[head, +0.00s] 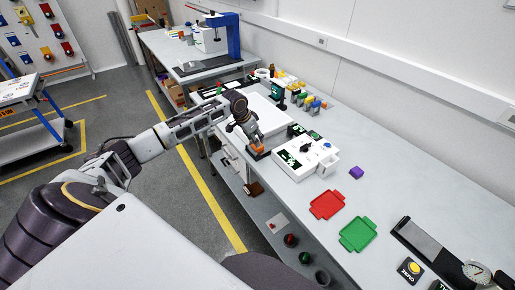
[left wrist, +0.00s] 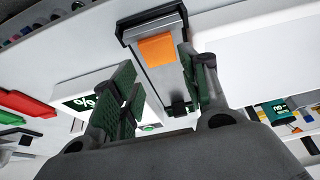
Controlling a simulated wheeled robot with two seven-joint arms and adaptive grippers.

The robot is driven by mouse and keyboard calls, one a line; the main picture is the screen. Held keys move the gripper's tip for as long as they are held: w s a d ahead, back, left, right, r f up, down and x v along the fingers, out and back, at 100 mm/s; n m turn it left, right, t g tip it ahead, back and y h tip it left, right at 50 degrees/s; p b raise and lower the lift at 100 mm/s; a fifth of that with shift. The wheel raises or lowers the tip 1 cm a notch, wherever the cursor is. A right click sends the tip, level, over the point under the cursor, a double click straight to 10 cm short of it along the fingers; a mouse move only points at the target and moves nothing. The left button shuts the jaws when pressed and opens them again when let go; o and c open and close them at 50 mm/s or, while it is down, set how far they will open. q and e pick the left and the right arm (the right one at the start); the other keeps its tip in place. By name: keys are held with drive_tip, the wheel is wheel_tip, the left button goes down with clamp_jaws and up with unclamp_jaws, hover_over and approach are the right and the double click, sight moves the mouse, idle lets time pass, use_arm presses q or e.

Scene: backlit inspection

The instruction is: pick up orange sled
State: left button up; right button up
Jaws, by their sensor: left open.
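The orange sled (left wrist: 157,48) is a small block on a grey rail (left wrist: 167,75) with black ends, seen in the left wrist view. In the head view the sled (head: 258,150) shows near the bench's front edge, just below my left gripper (head: 254,139). My left gripper (left wrist: 156,64) is open, with its green-padded fingers apart. The sled appears between and beyond the fingertips; I cannot tell whether they touch it. The gripper partly hides the rail in the head view. My right gripper is not in view.
A white control box (head: 306,158) stands just right of the sled. A white light panel (head: 268,113) lies behind the gripper.

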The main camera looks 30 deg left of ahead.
use_arm(q)
drive_tip(key=shift+f, duration=0.1)
drive_tip(key=shift+p+x, duration=0.45)
drive_tip(key=shift+x, duration=2.1)
drive_tip(key=shift+a, duration=0.1)
drive_tip(key=c, duration=0.7)
drive_tip(key=shift+o, duration=0.2)
wheel_tip(320, 180, up, 10)
drive_tip(key=b, duration=0.1)
